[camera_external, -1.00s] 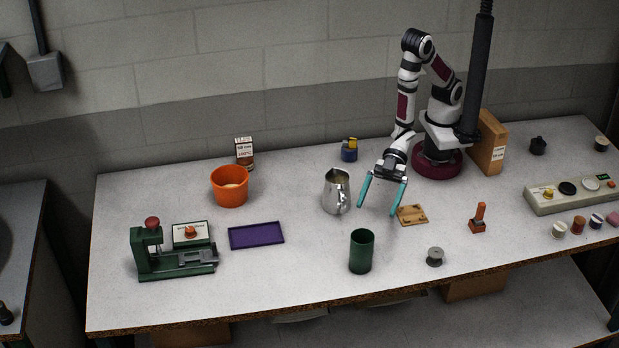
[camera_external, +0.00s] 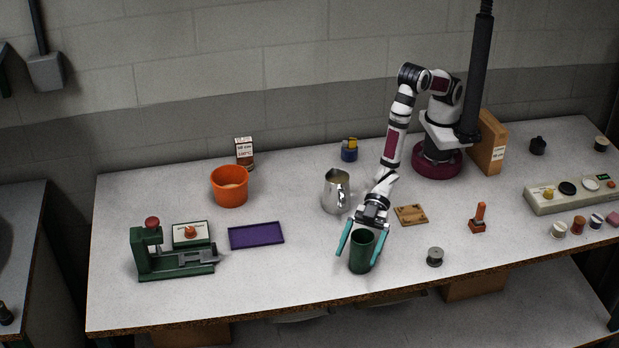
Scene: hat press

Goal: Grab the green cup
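The green cup (camera_external: 361,254) stands upright on the table near its front edge, in the middle of the external view. My gripper (camera_external: 360,256) is open, with one teal finger on the left side of the cup and the other on the right. The left finger appears slightly apart from the cup. The right finger is close to the cup's side, and I cannot tell whether it touches. The cup's rim and front are visible.
A steel pitcher (camera_external: 337,191) stands behind and left of the cup. A wooden board (camera_external: 411,215) and a grey spool (camera_external: 435,257) lie to the right. A purple tray (camera_external: 256,235), an orange bucket (camera_external: 230,186) and a green press (camera_external: 170,256) are further left.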

